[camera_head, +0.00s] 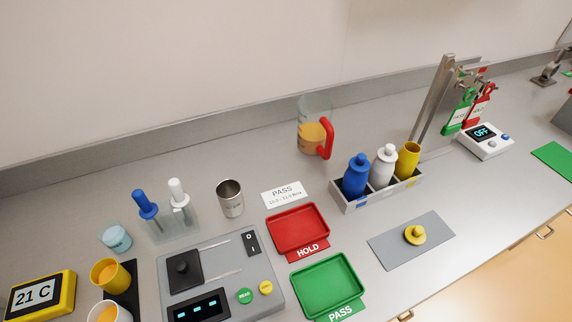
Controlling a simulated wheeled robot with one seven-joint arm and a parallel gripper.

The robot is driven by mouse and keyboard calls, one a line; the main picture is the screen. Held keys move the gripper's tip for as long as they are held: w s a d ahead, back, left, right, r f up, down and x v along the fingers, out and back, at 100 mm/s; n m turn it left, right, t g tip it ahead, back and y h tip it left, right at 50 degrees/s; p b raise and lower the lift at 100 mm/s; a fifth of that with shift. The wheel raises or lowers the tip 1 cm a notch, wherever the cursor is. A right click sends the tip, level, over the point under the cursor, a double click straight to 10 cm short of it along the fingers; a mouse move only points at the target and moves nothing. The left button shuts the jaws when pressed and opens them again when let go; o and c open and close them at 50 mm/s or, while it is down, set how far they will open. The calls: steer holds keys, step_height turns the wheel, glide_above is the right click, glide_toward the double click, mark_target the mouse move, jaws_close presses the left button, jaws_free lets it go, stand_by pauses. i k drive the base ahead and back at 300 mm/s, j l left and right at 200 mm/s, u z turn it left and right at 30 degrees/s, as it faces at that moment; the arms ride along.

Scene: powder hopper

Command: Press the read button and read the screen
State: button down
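The grey instrument (225,265) sits at the lower middle of the counter. Its round green button (245,296) carries small white lettering that looks like READ. A yellow button (266,287) is just right of it. The dark screen (198,307) is left of the buttons, near the bottom edge. It shows a few short cyan marks, too small for me to read as a value. A black block with a knob (184,269) and a black-and-white rocker switch (251,243) are also on the instrument. My gripper is not in view.
Red HOLD tray (272,222) and green PASS tray (299,291) lie right of the instrument. A bottle rack (348,203) stands right.

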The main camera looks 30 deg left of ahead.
mark_target(245, 296)
steer(key=k+u, duration=0.1)
steer(key=u, duration=0.3)
steer(key=k+l+u, duration=0.1)
steer(key=u, duration=0.7)
steer(key=k+u, duration=0.15)
steer(key=u, duration=0.25)
